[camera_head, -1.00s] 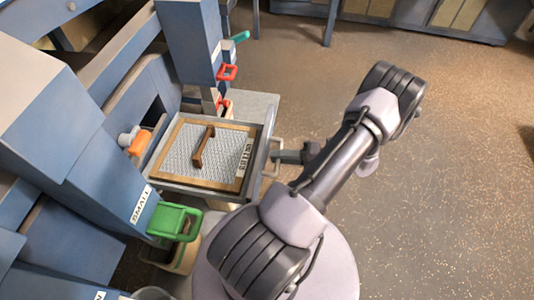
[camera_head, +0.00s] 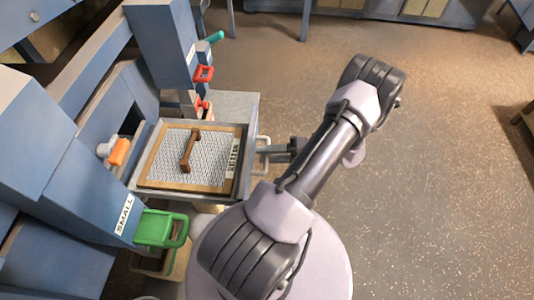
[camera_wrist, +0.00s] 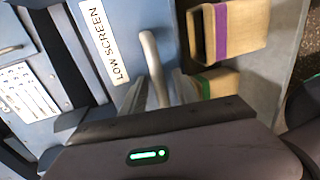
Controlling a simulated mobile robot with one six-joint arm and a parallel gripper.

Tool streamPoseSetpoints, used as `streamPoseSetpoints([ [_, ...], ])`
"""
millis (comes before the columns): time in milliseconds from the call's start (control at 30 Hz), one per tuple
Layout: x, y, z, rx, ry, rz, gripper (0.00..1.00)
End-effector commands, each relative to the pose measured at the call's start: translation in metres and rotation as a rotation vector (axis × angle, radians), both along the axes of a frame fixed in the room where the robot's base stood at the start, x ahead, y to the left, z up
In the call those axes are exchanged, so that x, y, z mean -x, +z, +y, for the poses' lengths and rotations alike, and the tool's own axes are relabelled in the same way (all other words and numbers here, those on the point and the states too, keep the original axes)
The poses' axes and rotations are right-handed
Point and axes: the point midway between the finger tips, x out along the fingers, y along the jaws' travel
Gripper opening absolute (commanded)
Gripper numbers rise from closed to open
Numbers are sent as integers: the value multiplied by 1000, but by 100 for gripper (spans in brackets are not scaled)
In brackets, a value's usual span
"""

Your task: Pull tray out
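The tray (camera_head: 250,183) is a grey metal drawer sticking out of the blue machine in the head view. On it lies a wood-framed mesh screen (camera_head: 208,170) with a brown grip bar (camera_head: 189,151) and a label. The tray's pale handle (camera_head: 265,141) is on its right side. In the wrist view the handle (camera_wrist: 150,55) runs between the grey fingers of my gripper (camera_wrist: 155,95), beside a "LOW SCREEN" label (camera_wrist: 101,40). The exact finger contact is partly hidden.
A green handle (camera_head: 160,228) below a "SMALL" label, an orange handle (camera_head: 119,152) and red handles (camera_head: 203,74) stand close around the tray. Wooden boxes with purple (camera_wrist: 220,30) and green bands show in the wrist view. Open floor (camera_head: 440,180) lies to the right.

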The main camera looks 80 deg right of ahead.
Motion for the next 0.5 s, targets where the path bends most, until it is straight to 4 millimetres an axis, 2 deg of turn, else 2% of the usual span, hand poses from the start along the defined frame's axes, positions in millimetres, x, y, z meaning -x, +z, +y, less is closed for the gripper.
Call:
streamPoseSetpoints([
  [267, 6, 2, -1, 0, 0, 0, 36],
  [367, 23, 6, -2, 1, -2, 0, 36],
  [500, 59, 15, -5, 3, -4, 2, 36],
])
